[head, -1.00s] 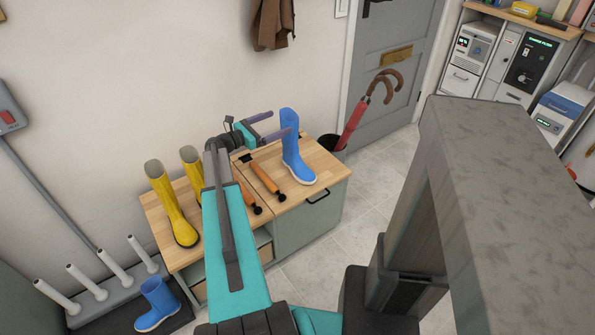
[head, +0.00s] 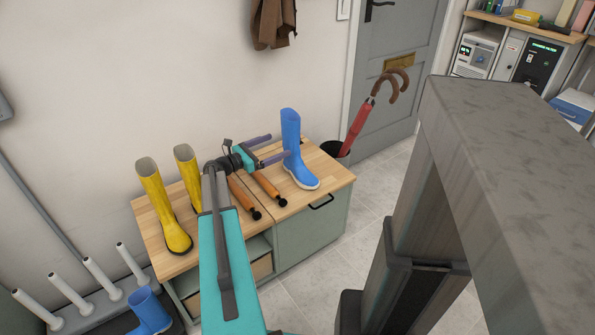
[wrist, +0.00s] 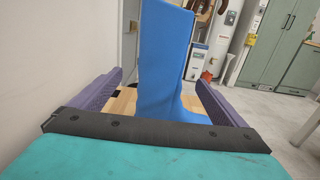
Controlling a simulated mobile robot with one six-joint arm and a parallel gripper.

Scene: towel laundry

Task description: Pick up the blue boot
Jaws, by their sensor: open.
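A tall blue boot (head: 291,132) stands upright on the right part of the wooden bench top (head: 317,163). My gripper (head: 280,146) is open, level with the boot's shaft, and reaches toward it from the left. A second blue boot (head: 149,313) is low at the left, partly cut off by the frame.
Two yellow boots (head: 163,205) stand on the bench's left part. A red umbrella (head: 358,126) stands in a dark bin (head: 335,149) behind the right end. A rack with white pegs (head: 104,281) is at the lower left.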

